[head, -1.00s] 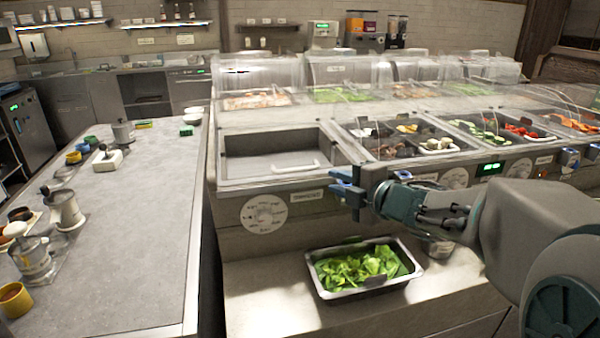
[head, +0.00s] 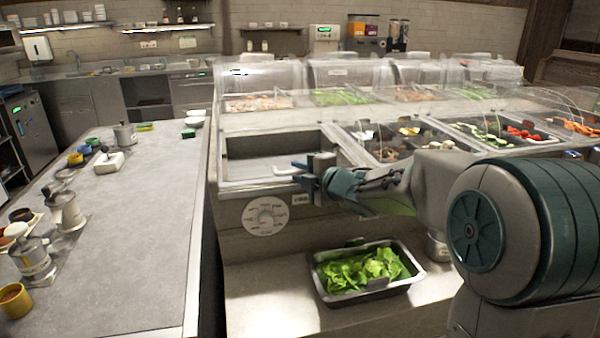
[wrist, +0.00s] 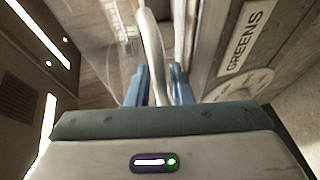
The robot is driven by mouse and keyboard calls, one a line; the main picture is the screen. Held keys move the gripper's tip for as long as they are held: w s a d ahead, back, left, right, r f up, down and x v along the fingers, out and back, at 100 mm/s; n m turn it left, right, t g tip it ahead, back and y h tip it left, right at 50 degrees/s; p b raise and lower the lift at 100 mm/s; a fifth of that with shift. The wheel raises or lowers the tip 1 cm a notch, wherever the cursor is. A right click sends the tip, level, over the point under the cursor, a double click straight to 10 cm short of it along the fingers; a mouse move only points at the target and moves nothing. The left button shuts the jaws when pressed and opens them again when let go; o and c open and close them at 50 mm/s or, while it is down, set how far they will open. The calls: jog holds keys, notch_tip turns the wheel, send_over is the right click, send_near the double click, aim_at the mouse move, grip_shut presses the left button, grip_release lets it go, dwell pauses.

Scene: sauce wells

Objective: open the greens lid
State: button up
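The greens lid (head: 250,172) lies flat over the front-left well, which looks empty. It appears clear, and its pale bar handle (head: 283,171) is at the front edge. The wrist view shows the handle (wrist: 153,50) running between the two blue fingers of my gripper (wrist: 158,87). In the head view my gripper (head: 308,170) is at the right end of the handle. The fingers are apart, one on each side of the bar, and a small gap shows beside it. A GREENS label (wrist: 245,37) is on the counter front.
A black pan of leafy greens (head: 362,292) sits on the lower ledge below my arm. A dial (head: 265,216) is on the counter front. Open wells of vegetables lie to the right, under clear covers (head: 350,75) at the back. A grey worktop (head: 140,230) stands at left.

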grip_shut()
jog(key=shift+r, duration=0.15)
